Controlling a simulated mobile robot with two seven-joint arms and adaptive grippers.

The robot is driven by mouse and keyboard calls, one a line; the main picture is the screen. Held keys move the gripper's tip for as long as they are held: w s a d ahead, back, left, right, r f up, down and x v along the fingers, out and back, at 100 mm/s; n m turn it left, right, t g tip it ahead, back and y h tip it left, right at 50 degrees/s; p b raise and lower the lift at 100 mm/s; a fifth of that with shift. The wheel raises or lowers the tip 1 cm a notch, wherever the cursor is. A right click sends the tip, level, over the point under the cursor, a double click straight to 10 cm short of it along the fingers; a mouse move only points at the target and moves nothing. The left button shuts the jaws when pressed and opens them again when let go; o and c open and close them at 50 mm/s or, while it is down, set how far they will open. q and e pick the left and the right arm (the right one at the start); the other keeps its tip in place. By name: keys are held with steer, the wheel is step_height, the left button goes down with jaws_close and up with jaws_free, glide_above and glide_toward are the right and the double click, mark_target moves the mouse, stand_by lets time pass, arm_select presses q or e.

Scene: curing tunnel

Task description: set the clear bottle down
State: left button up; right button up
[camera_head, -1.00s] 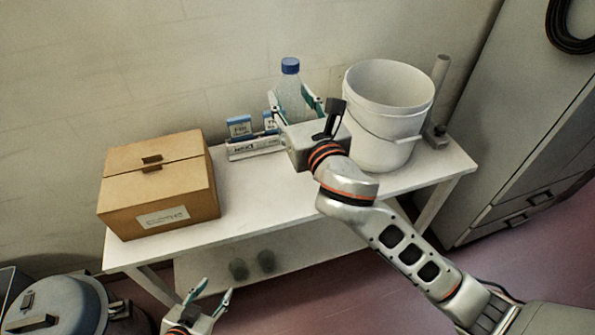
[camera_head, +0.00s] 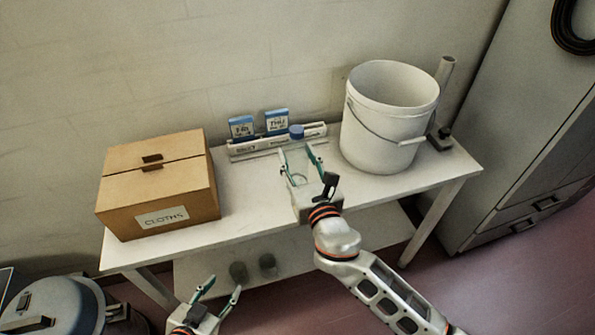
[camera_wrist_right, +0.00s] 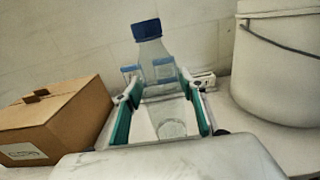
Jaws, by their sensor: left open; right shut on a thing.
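The clear bottle (camera_wrist_right: 155,80) has a blue cap and stands upright between the fingers of my right gripper (camera_wrist_right: 163,115) in the right wrist view. In the head view its blue cap (camera_head: 296,131) shows just beyond the fingertips of my right gripper (camera_head: 301,156). That gripper is shut on the bottle, over the white table (camera_head: 250,205). I cannot tell whether the bottle's base touches the table top. My left gripper (camera_head: 221,293) is open and empty, low in front of the table.
A cardboard box labelled cloths (camera_head: 190,180) stands left on the table. A white bucket (camera_head: 385,125) stands to the right. A rack with blue-and-white cards (camera_head: 262,142) lies at the back. The table between box and right gripper is clear.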

mark_target(300, 176)
step_height(300, 176, down, 4)
steer(key=shift+f+b, duration=0.1)
steer(key=shift+b, duration=0.75)
steer(key=shift+f, duration=0.15)
steer(key=o, duration=1.4)
